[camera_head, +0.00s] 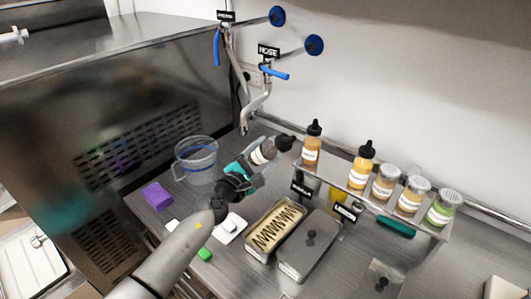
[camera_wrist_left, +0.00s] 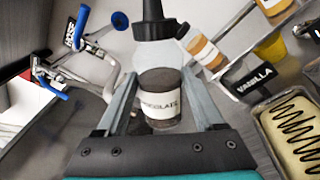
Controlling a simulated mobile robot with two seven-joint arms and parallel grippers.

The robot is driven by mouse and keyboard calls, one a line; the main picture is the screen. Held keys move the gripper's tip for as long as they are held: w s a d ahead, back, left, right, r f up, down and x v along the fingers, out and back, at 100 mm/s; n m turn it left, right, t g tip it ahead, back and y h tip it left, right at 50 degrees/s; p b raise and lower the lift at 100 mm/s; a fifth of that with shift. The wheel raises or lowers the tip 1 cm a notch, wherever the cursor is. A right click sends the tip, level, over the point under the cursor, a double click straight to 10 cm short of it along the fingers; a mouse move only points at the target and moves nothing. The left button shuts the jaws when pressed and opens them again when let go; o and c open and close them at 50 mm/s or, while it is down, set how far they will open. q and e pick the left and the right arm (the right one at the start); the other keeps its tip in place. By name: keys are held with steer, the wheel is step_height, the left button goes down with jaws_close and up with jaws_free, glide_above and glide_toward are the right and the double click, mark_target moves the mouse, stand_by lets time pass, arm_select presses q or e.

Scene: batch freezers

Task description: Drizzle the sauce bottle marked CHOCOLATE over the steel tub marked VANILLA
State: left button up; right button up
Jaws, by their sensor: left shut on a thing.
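My left gripper (camera_head: 256,163) is shut on the chocolate sauce bottle (camera_head: 264,151), which has a dark cap and a white label. In the left wrist view the bottle (camera_wrist_left: 160,98) sits between the fingers (camera_wrist_left: 158,88), its label partly readable as CHOCOLATE. In the head view it is tilted, its dark nozzle pointing right, above the counter and behind the tub. The steel tub (camera_head: 249,248) holds pale contents with dark zigzag lines of sauce. It also shows at the right of the left wrist view (camera_wrist_left: 266,149), near a black VANILLA sign (camera_wrist_left: 254,83). My right gripper is not in view.
A lidded steel tub (camera_head: 305,258) stands right of the open one. A shelf (camera_head: 400,217) carries sauce bottles and several jars. A clear jug (camera_head: 196,160) and a purple block (camera_head: 157,195) are at left. Hose taps (camera_head: 262,95) hang behind.

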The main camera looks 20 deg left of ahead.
arm_select(q)
steer(key=shift+r+n, duration=0.35)
steer(key=shift+n, duration=0.15)
steer(key=n+p, duration=0.1)
steer(key=r+n, duration=0.1)
steer(key=n, duration=0.1)
steer(key=shift+p, duration=0.35)
steer(key=n+p, duration=0.1)
steer(key=n, duration=0.1)
steer(key=r+n, duration=0.1)
steer(key=n, duration=0.2)
steer(key=shift+p, duration=0.35)
steer(key=s+d, duration=0.2)
steer(key=s, duration=0.5)
steer(key=s+d+p, duration=0.1)
steer(key=s+d, duration=0.2)
steer(key=s, duration=0.4)
steer(key=shift+s, duration=0.1)
